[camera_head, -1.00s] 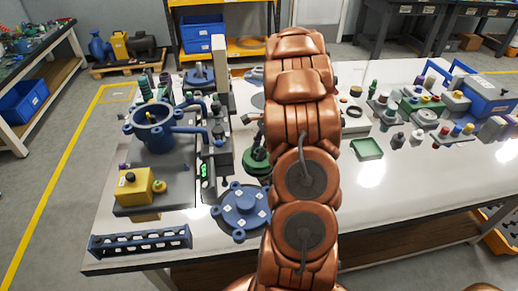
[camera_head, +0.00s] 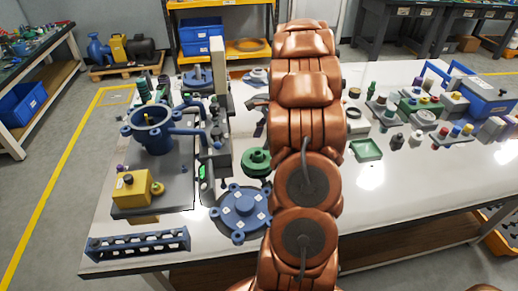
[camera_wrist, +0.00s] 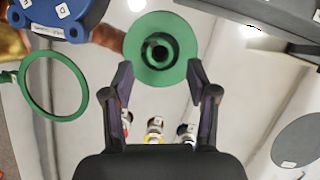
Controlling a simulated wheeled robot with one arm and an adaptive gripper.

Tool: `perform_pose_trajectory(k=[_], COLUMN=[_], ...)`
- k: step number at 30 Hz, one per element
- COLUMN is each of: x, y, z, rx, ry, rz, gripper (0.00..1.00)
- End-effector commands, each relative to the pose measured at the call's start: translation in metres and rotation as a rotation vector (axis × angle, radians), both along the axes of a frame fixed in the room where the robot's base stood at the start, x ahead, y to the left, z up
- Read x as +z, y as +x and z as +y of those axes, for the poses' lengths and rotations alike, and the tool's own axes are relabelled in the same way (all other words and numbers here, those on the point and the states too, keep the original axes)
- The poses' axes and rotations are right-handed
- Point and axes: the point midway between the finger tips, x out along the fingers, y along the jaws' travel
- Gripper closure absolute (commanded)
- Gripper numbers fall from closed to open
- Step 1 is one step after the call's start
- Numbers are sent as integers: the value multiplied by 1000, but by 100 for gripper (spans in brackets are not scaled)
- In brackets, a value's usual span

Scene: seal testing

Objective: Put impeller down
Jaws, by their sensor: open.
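The green impeller (camera_head: 257,162), a round disc with a raised hub, rests on the white table, left of my arm in the head view. In the wrist view the impeller (camera_wrist: 160,27) lies just beyond the fingertips, its hub and dark bore facing the camera. My gripper (camera_wrist: 160,76) is open, with one finger on each side of the impeller's near edge and nothing held between them. Whether a fingertip touches the rim is hard to tell. In the head view my arm hides most of the gripper.
A blue lugged cover (camera_head: 244,208) lies just in front of the impeller. The blue pump housing (camera_head: 153,135) stands on a fixture to the left. A green ring (camera_wrist: 23,86) shows in the wrist view. A green tray (camera_head: 366,150) and several small parts lie right of my arm.

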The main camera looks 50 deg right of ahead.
Motion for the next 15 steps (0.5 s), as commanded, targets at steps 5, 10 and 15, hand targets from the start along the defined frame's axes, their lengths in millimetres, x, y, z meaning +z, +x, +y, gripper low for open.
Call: perform_pose_trajectory(k=[5,10,15], x=[30,50,60], y=[-3,-6,-8], z=[-13,-21,-24], rx=[0,0,0], ry=[-1,-2,1], rz=[-3,-3,-1], gripper=[42,42,42])
